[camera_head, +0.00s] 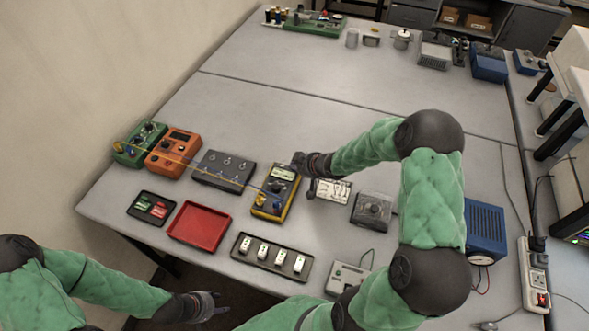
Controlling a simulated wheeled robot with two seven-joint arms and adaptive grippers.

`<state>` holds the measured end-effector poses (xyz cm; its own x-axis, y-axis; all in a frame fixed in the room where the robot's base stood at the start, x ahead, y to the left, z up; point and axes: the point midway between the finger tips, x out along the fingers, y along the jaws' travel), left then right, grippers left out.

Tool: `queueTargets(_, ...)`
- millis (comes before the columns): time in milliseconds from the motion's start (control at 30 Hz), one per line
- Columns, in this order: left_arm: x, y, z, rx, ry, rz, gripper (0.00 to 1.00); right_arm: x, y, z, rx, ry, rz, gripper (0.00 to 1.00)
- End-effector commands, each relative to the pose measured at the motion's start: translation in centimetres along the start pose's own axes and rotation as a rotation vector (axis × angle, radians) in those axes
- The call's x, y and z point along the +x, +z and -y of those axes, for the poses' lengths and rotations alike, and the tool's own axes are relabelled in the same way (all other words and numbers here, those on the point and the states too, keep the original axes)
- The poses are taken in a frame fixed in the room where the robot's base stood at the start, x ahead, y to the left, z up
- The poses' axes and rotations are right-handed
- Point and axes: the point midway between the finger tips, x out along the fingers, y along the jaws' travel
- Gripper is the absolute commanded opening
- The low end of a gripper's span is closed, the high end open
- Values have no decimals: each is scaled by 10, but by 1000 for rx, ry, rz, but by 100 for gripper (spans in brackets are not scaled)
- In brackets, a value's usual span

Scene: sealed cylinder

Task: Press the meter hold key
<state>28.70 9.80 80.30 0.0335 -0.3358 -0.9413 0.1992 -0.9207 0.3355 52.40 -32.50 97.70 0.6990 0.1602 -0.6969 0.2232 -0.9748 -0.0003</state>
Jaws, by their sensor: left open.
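The meter (268,207) is a yellow-edged dark handheld multimeter with a pale display at its far end and a dial below. It lies on the table, with thin yellow and blue leads running from it to the left. Its hold key is too small to make out. My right gripper (303,173) is at the meter's upper right, close to the display end. I cannot tell whether it touches the meter, and its finger gap is unclear. My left gripper (212,303) is open and empty, low in front of the table's front edge.
Left of the meter are a grey switch box (224,168), an orange instrument (172,153) and a green one (140,143). A red tray (200,226) and a black tray of white modules (270,253) lie in front. The table's middle is clear.

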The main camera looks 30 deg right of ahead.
Motion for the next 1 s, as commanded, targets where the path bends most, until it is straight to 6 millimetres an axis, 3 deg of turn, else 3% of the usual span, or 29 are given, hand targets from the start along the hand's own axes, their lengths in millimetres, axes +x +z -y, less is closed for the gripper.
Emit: queueTargets(1000,5,0,2,0,0,0,48,5,5,0,0,0,0,0)
